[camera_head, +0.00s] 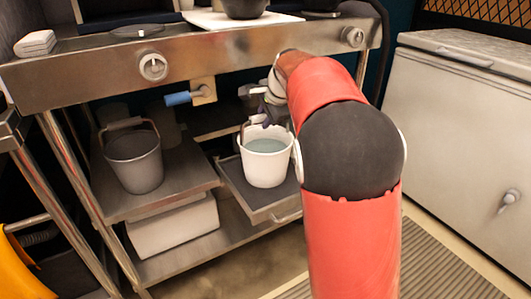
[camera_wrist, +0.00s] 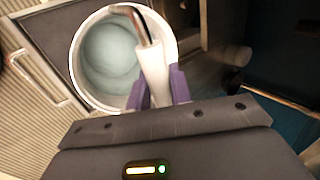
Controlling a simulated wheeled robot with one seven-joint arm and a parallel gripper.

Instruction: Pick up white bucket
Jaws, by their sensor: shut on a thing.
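The white bucket (camera_head: 265,163) is upright at the drawer or tray under the steel counter, with a pale blue-green content inside. In the wrist view the white bucket (camera_wrist: 80,62) shows from above, with its wire handle and white grip crossing its right side. My gripper (camera_wrist: 160,88) has purple fingertips on either side of the white handle grip and is shut on it. In the head view my gripper (camera_head: 262,115) is just above the bucket's rim, partly hidden by my red arm. I cannot tell whether the bucket's base touches the tray.
A grey bucket (camera_head: 134,160) stands on the shelf to the left. A pulled-out tray (camera_head: 238,190) lies beneath the white bucket. The steel counter (camera_head: 110,68) with knobs overhangs the shelves. A white box (camera_head: 172,228) sits lower down. A large white chest (camera_head: 455,125) stands at the right.

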